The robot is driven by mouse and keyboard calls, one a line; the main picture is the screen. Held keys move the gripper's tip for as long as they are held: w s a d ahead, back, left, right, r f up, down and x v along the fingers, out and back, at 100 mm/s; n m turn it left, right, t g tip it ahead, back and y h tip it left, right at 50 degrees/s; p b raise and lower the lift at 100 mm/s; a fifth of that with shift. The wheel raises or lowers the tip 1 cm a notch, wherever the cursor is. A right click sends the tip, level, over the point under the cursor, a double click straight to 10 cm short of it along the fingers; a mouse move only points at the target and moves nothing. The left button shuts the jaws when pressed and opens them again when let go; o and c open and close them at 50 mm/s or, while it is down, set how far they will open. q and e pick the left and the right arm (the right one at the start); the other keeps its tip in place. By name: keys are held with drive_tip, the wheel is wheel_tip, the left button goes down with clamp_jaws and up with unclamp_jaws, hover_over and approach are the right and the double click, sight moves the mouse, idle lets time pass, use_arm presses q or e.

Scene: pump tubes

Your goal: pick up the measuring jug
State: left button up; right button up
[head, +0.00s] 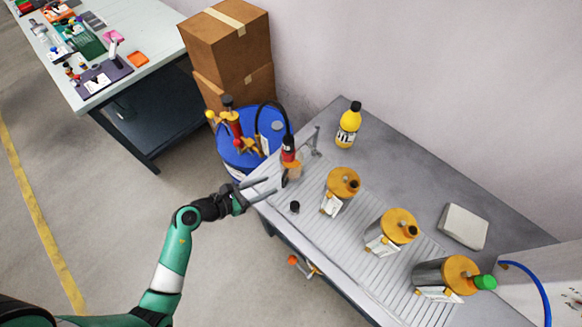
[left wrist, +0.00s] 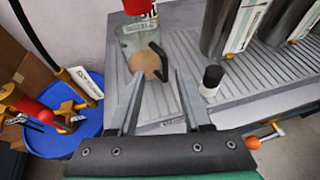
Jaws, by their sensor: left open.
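The measuring jug (head: 294,171) is clear, with a dark handle, and stands near the left end of the grey bench. A red nozzle (head: 288,150) on a black hose is at its mouth; I cannot tell whether it rests inside. In the left wrist view the jug (left wrist: 131,46) is just ahead of the fingertips, with its dark handle on the right. My left gripper (head: 272,186) is open and empty, left of the jug and pointing at it; its spread fingers also show in the left wrist view (left wrist: 159,75). My right gripper is not in view.
A small black-capped bottle (head: 295,207) stands close to the jug. Several orange-lidded canisters (head: 398,224) line the ribbed bench (head: 340,118). A yellow bottle (head: 349,124) stands behind. A blue drum (head: 233,158) with a pump is beside the bench's left end.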

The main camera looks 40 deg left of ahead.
sight(289, 170)
use_arm(q)
drive_tip(key=x, duration=0.1)
drive_tip(key=b+x, duration=0.1)
drive_tip(key=x, duration=0.1)
drive_tip(key=b+x, duration=0.1)
drive_tip(key=shift+w+d+f, duration=0.2)
drive_tip(key=shift+d+f, duration=0.2)
drive_tip(key=shift+w, duration=0.2)
clamp_jaws()
